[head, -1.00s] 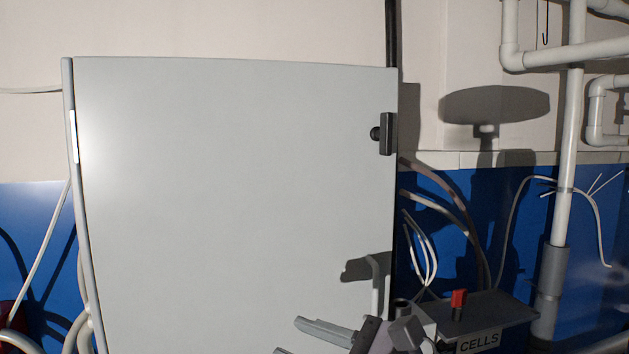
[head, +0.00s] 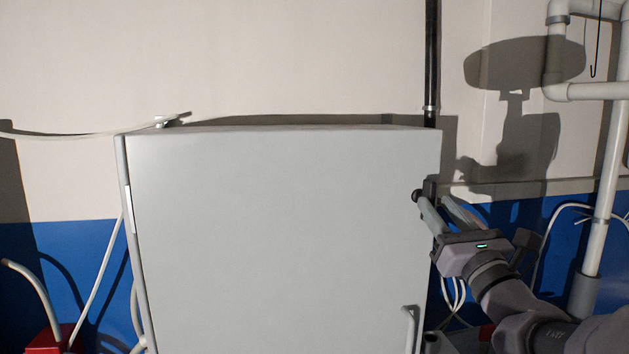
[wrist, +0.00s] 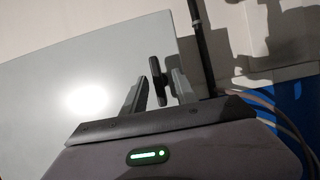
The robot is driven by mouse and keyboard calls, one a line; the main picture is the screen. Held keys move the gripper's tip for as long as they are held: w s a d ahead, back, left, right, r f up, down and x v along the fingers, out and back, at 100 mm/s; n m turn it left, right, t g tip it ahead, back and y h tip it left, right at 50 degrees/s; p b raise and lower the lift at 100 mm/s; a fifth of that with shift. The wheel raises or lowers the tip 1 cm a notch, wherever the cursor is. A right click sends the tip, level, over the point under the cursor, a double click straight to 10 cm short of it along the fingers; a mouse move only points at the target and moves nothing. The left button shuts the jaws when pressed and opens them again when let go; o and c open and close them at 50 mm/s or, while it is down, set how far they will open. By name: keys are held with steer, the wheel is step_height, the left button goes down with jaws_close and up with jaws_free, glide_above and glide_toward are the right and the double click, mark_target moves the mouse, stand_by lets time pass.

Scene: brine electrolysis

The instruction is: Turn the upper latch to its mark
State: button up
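The upper latch is a dark bar with a round knob on the right edge of the grey cabinet door. In the head view the upper latch (head: 430,187) is partly hidden by my fingers. In the wrist view the upper latch (wrist: 157,82) stands between my two fingers, its bar roughly in line with the door edge. My gripper (head: 432,202) is at the latch and open. In the wrist view my gripper (wrist: 160,88) shows a gap on both sides of the bar. I cannot make out the mark.
The cabinet door (head: 280,240) is closed and fills the middle. A black pipe (head: 431,60) rises behind the cabinet. White pipes (head: 610,160) and cables (head: 455,292) are at the right.

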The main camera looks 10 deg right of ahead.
mark_target(432, 202)
steer(key=x, duration=0.3)
steer(key=shift+a+p, duration=0.25)
steer(key=shift+p, duration=0.05)
steer(key=shift+w+r, duration=0.15)
steer(key=shift+w, duration=0.2)
steer(key=shift+d, duration=0.1)
jaws_close()
